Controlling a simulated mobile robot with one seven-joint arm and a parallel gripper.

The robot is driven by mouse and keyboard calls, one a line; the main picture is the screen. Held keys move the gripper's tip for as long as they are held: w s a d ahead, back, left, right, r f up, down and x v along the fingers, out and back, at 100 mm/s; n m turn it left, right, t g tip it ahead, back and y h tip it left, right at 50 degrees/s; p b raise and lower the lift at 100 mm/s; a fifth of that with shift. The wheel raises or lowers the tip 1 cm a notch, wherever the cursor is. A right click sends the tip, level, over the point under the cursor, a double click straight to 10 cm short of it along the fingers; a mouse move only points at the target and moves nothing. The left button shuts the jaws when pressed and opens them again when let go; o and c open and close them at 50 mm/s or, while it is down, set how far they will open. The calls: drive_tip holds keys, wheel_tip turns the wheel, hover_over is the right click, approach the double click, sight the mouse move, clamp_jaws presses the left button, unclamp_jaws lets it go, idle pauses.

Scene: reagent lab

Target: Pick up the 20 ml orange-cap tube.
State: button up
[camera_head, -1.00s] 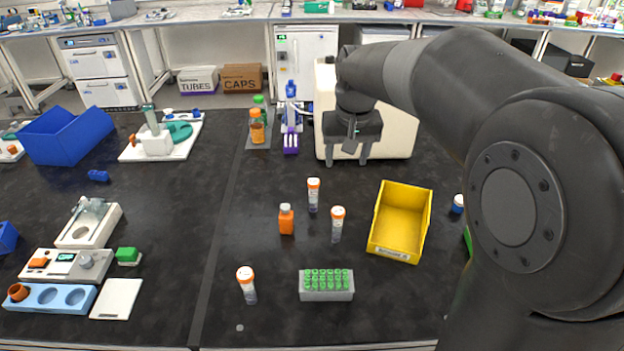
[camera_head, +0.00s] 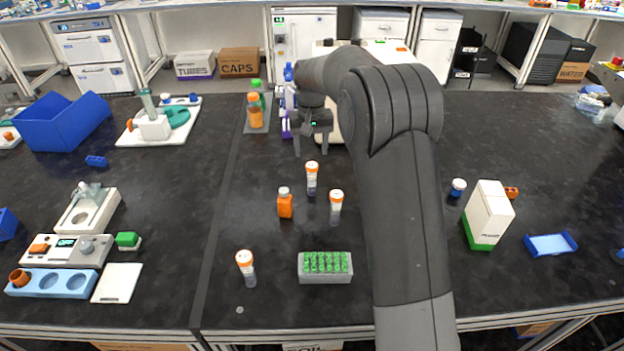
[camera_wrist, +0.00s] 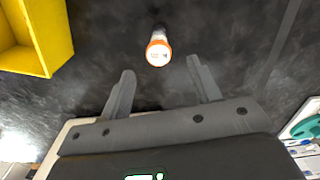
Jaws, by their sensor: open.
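Three clear tubes with orange-and-white caps stand on the dark bench in the head view: a back one (camera_head: 312,181), a middle one (camera_head: 336,208) and a front-left one (camera_head: 246,270). Their volume marks are too small to read. My gripper (camera_head: 311,152) is open and empty, just behind the back tube, fingers pointing down. In the wrist view, an orange-cap tube (camera_wrist: 158,50) shows its white-topped cap beyond and between the fingertips of my gripper (camera_wrist: 160,68). It is apart from both fingers.
A grey rack of green-capped vials (camera_head: 325,278) is in front. A yellow bin (camera_wrist: 35,45) shows in the wrist view; my arm hides it in the head view. A white-and-green box (camera_head: 488,215) stands right.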

sight(312, 165)
drive_tip(key=f, duration=1)
drive_tip(key=shift+w+d, duration=0.15)
drive_tip(key=shift+w, duration=0.05)
drive_tip(key=shift+c, duration=0.4)
drive_tip(key=c, duration=1)
drive_tip(key=shift+o, duration=0.2)
drive_tip(key=shift+r, duration=0.15)
